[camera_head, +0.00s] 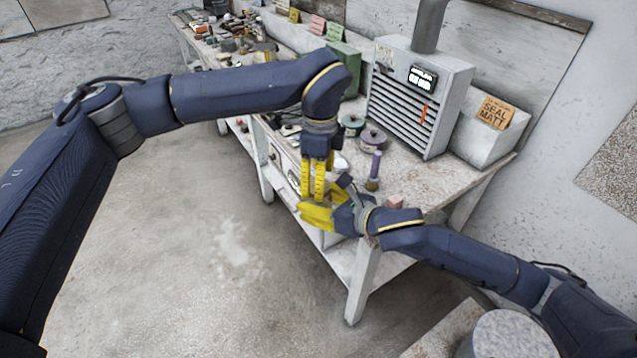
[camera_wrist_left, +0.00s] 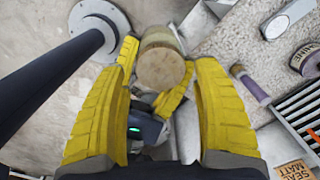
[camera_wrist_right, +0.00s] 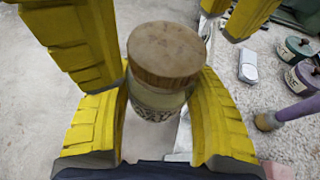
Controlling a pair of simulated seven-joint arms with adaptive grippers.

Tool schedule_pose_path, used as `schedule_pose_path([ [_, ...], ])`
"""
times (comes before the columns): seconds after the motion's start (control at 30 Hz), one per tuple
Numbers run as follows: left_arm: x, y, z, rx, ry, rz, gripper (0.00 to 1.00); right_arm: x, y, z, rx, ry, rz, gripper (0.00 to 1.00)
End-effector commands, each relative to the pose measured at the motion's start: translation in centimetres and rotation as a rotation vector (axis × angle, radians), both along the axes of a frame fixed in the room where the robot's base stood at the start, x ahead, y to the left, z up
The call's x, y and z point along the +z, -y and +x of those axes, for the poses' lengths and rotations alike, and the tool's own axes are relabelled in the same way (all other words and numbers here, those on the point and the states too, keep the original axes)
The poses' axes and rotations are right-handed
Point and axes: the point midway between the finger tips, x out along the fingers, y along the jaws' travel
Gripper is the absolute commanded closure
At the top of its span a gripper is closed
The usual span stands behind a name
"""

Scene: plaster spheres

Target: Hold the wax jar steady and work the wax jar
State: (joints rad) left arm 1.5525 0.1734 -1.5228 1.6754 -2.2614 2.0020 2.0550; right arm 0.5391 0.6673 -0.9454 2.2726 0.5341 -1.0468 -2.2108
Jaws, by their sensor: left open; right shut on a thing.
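The wax jar has a round wooden lid (camera_wrist_right: 165,52) and a pale body with a dark-lettered label (camera_wrist_right: 155,108). My right gripper (camera_wrist_right: 158,112) is shut on the jar body from the side, and the jar is upright. My left gripper (camera_head: 315,192) points down from above with its yellow fingers open. In the left wrist view the jar's lid (camera_wrist_left: 163,68) lies between the left fingers, with a gap showing on at least one side. In the head view the right gripper (camera_head: 317,214) is just below the left one, and the fingers hide most of the jar.
The workbench (camera_head: 415,182) stands right beside the grippers. A "SEAL MATT" sign (camera_head: 495,112) is at the right. The floor left of the bench is clear.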

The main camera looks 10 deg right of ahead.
Motion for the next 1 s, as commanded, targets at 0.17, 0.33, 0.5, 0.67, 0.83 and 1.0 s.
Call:
schedule_pose_path([
  [0.17, 2.1, 0.1, 0.0, 0.000, 0.002, -0.001, 0.33, 0.1, 0.0, 0.0, 0.000, 0.001, 0.001, 1.00],
  [0.33, 3.1, 0.2, 0.1, 0.001, 0.005, -0.006, 0.37, 0.1, 0.0, 0.0, -0.001, 0.001, 0.000, 1.00],
  [0.5, 3.8, 0.3, 0.3, -0.099, 0.004, -0.012, 0.37, 0.1, 0.0, 0.0, -0.001, 0.001, 0.000, 1.00],
  [0.67, 4.3, 0.4, 0.4, -0.305, 0.000, -0.012, 0.37, 0.1, 0.0, 0.0, -0.001, 0.001, 0.000, 1.00],
  [0.83, 4.7, 0.4, 0.5, -0.555, -0.005, -0.009, 0.37, 0.1, 0.0, 0.0, -0.001, 0.002, 0.000, 1.00],
  [1.0, 5.0, 0.3, 0.6, -0.807, -0.011, -0.008, 0.37, 0.1, 0.0, 0.0, 0.000, 0.001, 0.001, 1.00],
])
